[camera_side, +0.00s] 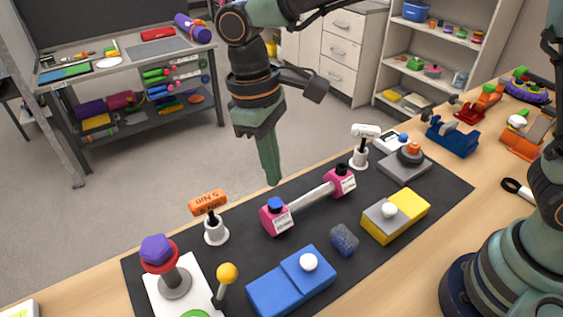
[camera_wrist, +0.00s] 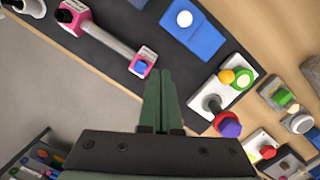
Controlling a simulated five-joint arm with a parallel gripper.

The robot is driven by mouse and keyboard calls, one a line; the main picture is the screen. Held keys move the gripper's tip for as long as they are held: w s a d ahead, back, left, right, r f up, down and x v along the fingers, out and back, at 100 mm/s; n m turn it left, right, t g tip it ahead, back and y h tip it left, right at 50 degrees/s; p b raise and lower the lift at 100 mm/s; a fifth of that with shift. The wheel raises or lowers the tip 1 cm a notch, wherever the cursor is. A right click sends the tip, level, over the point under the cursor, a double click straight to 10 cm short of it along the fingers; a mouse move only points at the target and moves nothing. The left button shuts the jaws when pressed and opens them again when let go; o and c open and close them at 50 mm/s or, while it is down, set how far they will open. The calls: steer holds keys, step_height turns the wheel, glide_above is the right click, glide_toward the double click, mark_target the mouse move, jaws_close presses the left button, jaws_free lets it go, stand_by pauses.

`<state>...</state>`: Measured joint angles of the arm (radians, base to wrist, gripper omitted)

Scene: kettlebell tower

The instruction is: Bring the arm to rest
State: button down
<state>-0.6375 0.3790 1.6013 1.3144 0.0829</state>
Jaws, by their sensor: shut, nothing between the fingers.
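My gripper (camera_side: 272,180) hangs in the air above the back edge of the dark mat (camera_side: 350,272) in the side view, its fingers pointing down. In the wrist view its two green fingers (camera_wrist: 161,90) lie together with nothing between them. A pink-ended dumbbell-like bar (camera_side: 312,198) lies on the mat to the right of the fingertips. It also shows in the wrist view (camera_wrist: 113,42), apart from the fingers. A post with a red disc and a purple hexagonal piece (camera_side: 158,250) stands on a white base at the front left.
The mat also bears a blue block (camera_side: 290,285), a yellow and grey block (camera_side: 396,215), a dark blue rough lump (camera_side: 344,240), an orange-topped stand (camera_side: 209,204) and a white-topped stand (camera_side: 365,133). A blue vise-like tool (camera_side: 452,137) stands at the right. Open floor lies behind the table.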

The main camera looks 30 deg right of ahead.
steer(key=s+d+r+m+t, duration=0.1)
steer(key=d+r+m+t, duration=0.1)
steer(key=d, duration=0.6)
steer(key=s+d+r+m+t, duration=0.2)
steer(key=d, duration=0.6)
steer(key=s+d+r+m+t+y, duration=0.1)
steer(key=d+r+m+t, duration=0.1)
steer(key=d, duration=0.6)
steer(key=shift+s+d+r+t, duration=0.25)
steer(key=shift+s+d+t, duration=0.05)
steer(key=shift+t, duration=0.2)
steer(key=c, duration=0.9)
jaws_free()
steer(key=shift+a, duration=0.25)
steer(key=shift+o, duration=1.1)
steer(key=a+f+g+y, duration=0.1)
steer(key=a+f+g, duration=0.2)
steer(key=a, duration=1)
steer(key=shift+s+x, duration=0.25)
steer(key=shift+x, duration=0.75)
steer(key=s+a+f+g, duration=0.1)
steer(key=a+f, duration=0.1)
steer(key=a, duration=0.1)
steer(key=s+a+f, duration=0.2)
steer(key=a, duration=0.1)
steer(key=s+a+f+g+h, duration=0.1)
steer(key=a+f, duration=0.1)
steer(key=a, duration=0.2)
steer(key=shift+s+g, duration=0.3)
steer(key=shift+s, duration=0.1)
